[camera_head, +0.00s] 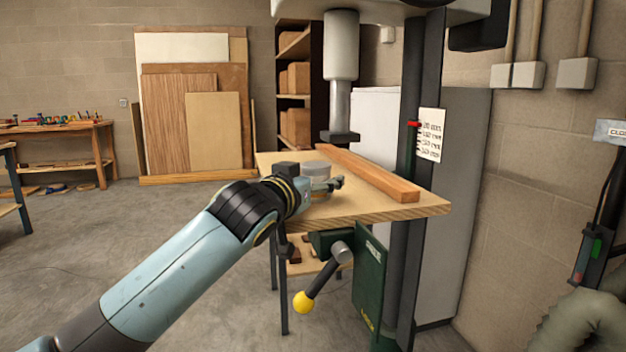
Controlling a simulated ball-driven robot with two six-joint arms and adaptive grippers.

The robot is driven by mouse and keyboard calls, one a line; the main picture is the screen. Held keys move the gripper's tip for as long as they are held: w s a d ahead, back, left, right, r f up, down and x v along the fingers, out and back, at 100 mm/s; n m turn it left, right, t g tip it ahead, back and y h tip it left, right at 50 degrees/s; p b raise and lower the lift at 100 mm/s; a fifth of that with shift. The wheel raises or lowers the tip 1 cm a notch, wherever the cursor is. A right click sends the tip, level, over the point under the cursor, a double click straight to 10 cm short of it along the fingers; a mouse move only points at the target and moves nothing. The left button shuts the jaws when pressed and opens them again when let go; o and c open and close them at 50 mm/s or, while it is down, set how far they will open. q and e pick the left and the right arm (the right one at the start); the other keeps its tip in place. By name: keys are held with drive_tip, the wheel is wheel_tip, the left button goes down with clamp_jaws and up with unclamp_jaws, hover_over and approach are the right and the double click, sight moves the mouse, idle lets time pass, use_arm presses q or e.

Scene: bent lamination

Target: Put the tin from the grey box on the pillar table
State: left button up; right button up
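The tin (317,169), a small round grey can with a pale lid, is upright at the wooden top of the pillar table (415,205). My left gripper (336,184) is at the tin, with a finger passing across its near side. The far finger is hidden behind the tin, so I cannot tell whether the grip is closed on it. The tin's underside is partly covered, and I cannot tell whether it touches the board. I see no grey box. My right gripper is not in view.
A long wooden bar (368,172) lies along the table behind the tin. The drill head's grey spindle (341,50) hangs above, beside the dark column (412,110). A yellow-knobbed lever (304,302) sticks out below. The front right of the tabletop is clear.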

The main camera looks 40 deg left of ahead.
use_arm(q)
drive_tip(key=v, duration=1.2)
idle(0.3)
